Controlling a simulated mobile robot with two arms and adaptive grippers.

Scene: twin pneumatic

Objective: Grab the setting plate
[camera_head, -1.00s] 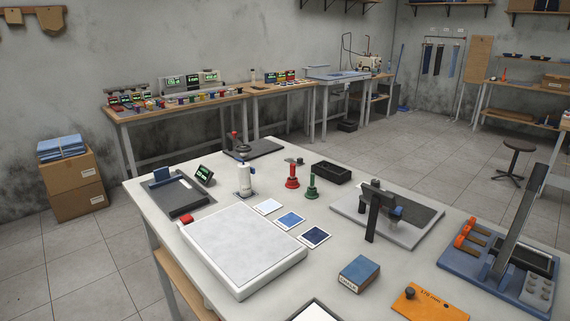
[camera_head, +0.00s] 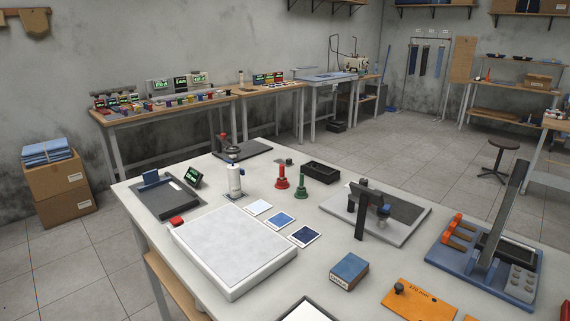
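An orange plate (camera_head: 432,305) with a dark knob and small lettering that seems to read "170 mm" lies flat at the front right of the white table; it looks like the setting plate. Its lower edge is cut off by the bottom of the view. Neither of my grippers shows in the head view, so nothing is seen touching the plate.
A blue box (camera_head: 349,271) stands left of the plate, and a blue fixture (camera_head: 450,259) with an upright lever stands to its right. A press-like device (camera_head: 372,217) is behind. A large white pad (camera_head: 234,249) fills the table's left front.

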